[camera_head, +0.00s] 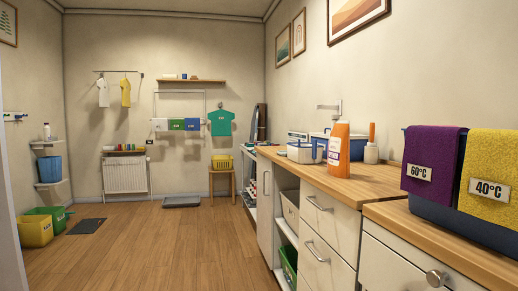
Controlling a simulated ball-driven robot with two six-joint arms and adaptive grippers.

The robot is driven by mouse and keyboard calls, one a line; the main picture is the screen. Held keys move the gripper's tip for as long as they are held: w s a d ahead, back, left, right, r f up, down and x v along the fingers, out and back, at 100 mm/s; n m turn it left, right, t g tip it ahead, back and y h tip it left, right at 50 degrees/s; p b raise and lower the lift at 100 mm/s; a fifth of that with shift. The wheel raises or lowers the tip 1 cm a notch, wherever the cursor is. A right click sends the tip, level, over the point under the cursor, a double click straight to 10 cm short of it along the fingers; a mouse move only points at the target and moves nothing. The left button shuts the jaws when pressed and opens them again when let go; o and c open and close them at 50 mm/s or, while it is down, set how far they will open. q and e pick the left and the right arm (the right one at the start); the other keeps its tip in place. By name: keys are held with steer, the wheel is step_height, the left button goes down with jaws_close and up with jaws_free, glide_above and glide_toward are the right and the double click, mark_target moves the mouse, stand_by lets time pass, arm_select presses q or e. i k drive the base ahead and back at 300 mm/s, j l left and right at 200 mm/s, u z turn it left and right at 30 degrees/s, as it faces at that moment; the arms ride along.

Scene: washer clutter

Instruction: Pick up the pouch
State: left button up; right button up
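I cannot make out a thing that is clearly a pouch. An orange container (338,145) with a cap and a white label stands upright on the wooden counter (375,187). A smaller white container (371,154) with an orange upper part stands behind it to the right. To its left are a white tub (300,153) and a blue bin (322,141), partly hidden by the orange container. Neither of my grippers is in view.
A blue basket (440,215) with purple (432,155) and yellow (493,168) towels stands on the counter at right. Drawers (326,252) front the counter. Yellow (35,231) and green bins stand at far left. The wooden floor (150,255) is mostly clear.

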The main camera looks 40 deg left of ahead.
mark_target(338, 158)
steer(key=u, duration=0.75)
steer(key=i+j+z, duration=0.15)
steer(key=i+j, duration=0.15)
steer(key=j, duration=0.2)
